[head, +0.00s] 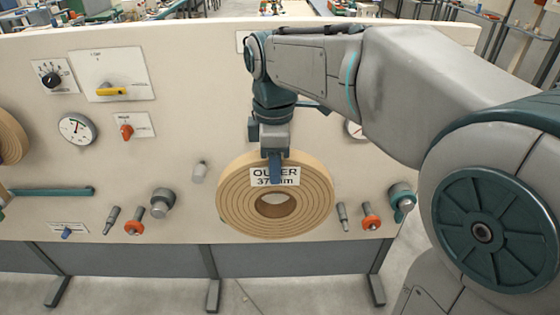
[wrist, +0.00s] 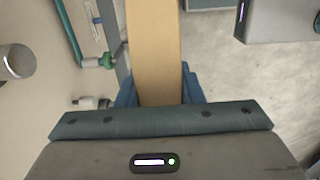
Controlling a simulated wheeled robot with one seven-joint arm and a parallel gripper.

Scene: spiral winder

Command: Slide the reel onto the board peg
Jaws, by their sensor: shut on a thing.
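The tan wound reel (head: 234,212) hangs face-on in front of the board, its centre hole showing a pale patch behind it. My gripper (head: 274,176) points down and is shut on the reel's top rim. One blue finger crosses the reel's white label, which reads "OUTER" with a partly covered size. In the wrist view the reel's rim (wrist: 155,50) runs up between the blue fingers. A pale, stubby peg (head: 199,172) sticks out of the board left of the reel, apart from it. I cannot tell whether anything is inside the reel's hole.
The upright cream board (head: 200,100) carries a dial, a yellow-handled switch (head: 111,89), a gauge (head: 77,129) and a red knob. Grey and orange fittings (head: 133,221) flank the reel low down. Another reel (head: 10,138) shows at the left edge. Floor below is clear.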

